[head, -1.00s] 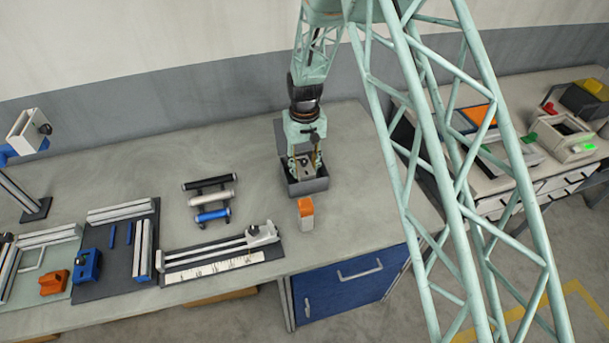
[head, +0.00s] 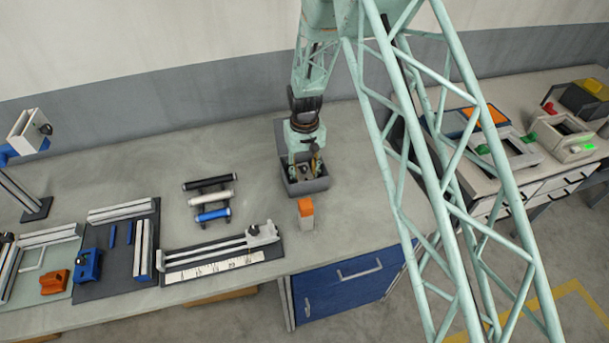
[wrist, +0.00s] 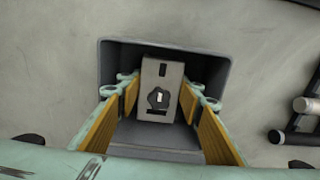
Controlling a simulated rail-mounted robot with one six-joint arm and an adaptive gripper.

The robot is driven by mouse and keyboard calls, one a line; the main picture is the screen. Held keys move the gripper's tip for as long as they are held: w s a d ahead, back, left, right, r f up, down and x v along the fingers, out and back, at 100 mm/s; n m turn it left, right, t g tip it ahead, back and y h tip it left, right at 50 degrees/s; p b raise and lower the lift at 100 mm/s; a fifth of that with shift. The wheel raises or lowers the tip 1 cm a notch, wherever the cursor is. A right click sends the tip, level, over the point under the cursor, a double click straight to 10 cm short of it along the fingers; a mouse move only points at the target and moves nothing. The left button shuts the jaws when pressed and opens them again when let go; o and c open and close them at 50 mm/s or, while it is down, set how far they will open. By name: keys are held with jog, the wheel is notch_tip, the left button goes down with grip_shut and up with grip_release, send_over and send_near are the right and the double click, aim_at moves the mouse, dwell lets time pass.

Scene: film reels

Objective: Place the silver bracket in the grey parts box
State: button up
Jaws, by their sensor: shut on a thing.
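The grey parts box (head: 312,187) stands on the bench near its right part, and its walls surround my gripper in the wrist view (wrist: 215,66). My gripper (head: 303,173) points down into the box, with its fingers below the rim level in the head view. The bracket sits between the yellow finger pads (wrist: 160,97), within the box outline. I cannot tell whether its lower end touches the box floor.
An orange-topped white block (head: 306,214) stands just in front of the box. A rack of rollers (head: 212,198) is to the left, with a splicer rail (head: 215,260) nearer the front edge.

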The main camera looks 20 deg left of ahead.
jog(key=shift+f, duration=0.15)
jog(key=o, duration=1)
jog(key=shift+r, duration=0.2)
jog(key=shift+r+b, duration=0.45)
jog(key=shift+r, duration=5.55)
